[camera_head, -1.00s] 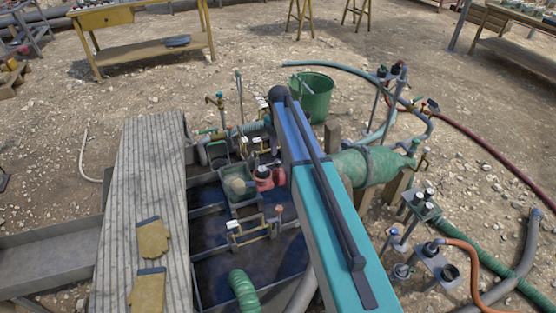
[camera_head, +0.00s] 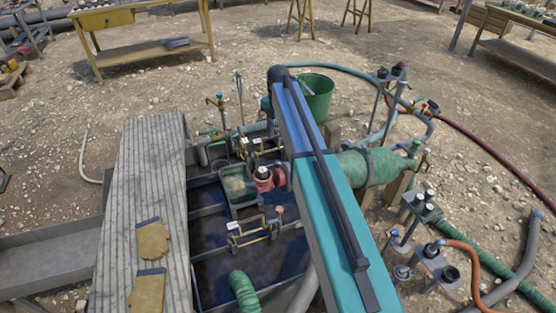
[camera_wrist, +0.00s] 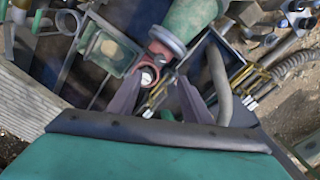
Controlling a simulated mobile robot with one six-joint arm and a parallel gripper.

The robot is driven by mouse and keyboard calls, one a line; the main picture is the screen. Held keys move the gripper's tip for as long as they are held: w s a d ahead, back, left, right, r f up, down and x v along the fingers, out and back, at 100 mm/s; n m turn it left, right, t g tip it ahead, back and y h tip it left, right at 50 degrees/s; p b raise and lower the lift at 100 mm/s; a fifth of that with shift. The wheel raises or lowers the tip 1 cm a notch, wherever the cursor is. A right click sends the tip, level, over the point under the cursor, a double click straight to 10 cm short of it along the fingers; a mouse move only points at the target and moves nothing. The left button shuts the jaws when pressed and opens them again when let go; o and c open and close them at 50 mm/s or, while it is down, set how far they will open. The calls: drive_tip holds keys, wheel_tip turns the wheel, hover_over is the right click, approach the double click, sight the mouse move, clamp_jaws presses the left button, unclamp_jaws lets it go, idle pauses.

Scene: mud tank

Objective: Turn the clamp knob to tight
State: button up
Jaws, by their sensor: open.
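My gripper (camera_wrist: 163,82) is open and empty in the wrist view, with its two dark fingers spread apart. Between and just beyond the fingertips is a red fitting (camera_wrist: 160,50) with a round, pale-topped cap (camera_wrist: 147,76). The red fitting also shows in the head view (camera_head: 265,182), left of my arm. A brass-coloured frame with white tags (camera_head: 246,231) stands over the tank nearby. I cannot tell for sure which part is the clamp knob. My fingers are hidden behind my arm in the head view.
A green tray (camera_wrist: 126,59) is beside the red fitting, and a large green cylinder (camera_head: 378,166) lies right of my arm. A plank walkway with gloves (camera_head: 152,238) runs along the tank's left. Hoses and pipes crowd the right side.

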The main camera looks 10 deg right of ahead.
sight(278, 162)
wheel_tip(278, 162, down, 13)
drive_tip(key=shift+f+p, duration=0.1)
drive_tip(key=shift+p, duration=1)
drive_tip(key=c, duration=1.1)
drive_tip(key=shift+o, duration=0.2)
